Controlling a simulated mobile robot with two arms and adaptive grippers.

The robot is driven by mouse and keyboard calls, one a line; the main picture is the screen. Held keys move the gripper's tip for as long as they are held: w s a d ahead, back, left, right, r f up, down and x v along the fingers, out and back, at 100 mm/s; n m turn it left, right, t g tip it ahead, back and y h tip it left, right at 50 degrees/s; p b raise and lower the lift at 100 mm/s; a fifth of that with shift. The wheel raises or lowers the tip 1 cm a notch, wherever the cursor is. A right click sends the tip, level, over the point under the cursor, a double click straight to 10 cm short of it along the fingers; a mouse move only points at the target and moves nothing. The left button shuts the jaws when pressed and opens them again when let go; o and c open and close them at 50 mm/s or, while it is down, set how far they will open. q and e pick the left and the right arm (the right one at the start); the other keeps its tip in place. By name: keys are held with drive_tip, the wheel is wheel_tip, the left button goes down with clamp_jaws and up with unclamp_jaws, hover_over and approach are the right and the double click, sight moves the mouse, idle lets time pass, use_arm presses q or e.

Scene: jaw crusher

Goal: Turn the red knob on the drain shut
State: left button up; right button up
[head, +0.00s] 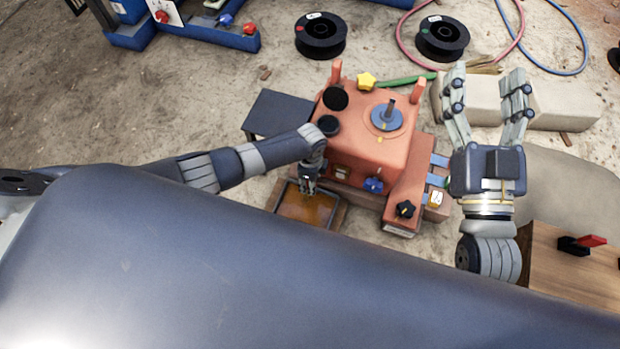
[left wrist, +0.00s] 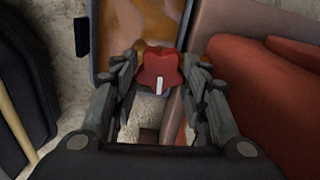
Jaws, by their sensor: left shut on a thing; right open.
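The red knob (left wrist: 160,68) shows in the left wrist view, star-shaped with a white mark pointing toward the bottom of the picture. My left gripper (left wrist: 158,80) has its two fingers on either side of the knob and is shut on it. In the head view my left gripper (head: 308,186) reaches down at the left side of the orange machine (head: 365,135), and the knob is hidden there. My right gripper (head: 487,88) is open and empty, raised to the right of the machine with its fingers apart.
A tray (head: 305,208) with brown liquid lies below my left gripper. The machine also carries a yellow knob (head: 366,81), a blue knob (head: 373,185) and a black knob (head: 405,208). A wooden surface (head: 570,270) with a red-handled item stands at right.

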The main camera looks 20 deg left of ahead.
use_arm(q)
drive_tip(key=shift+s+m, duration=0.15)
drive_tip(key=shift+m, duration=0.35)
drive_tip(key=o, duration=1.1)
drive_tip(key=shift+c, duration=0.2)
drive_tip(key=shift+r, duration=0.4)
wheel_tip(320, 180, up, 11)
